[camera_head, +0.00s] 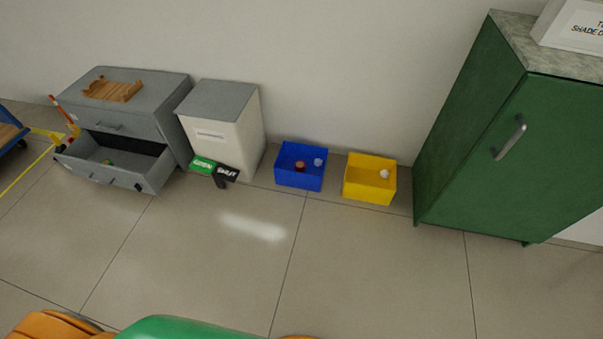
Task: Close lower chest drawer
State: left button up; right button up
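A grey chest (174,93) with drawers stands against the wall at the far left. Its lower drawer (101,174) is pulled well out toward the floor in front. A small greenish item (107,162) lies inside the open drawer. The upper drawer (108,122) is shut. A wooden tray-like piece (113,91) lies on the chest's top. Neither of my grippers shows in the head view.
A white cabinet (226,139) stands right of the chest, with green and black signs (214,168) low at its front. A blue bin (300,180), a yellow bin (368,188) and a green cupboard (490,150) line the wall. Open floor (370,260) lies in front.

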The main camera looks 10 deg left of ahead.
aim_at(84, 157)
jog(key=u, duration=2.05)
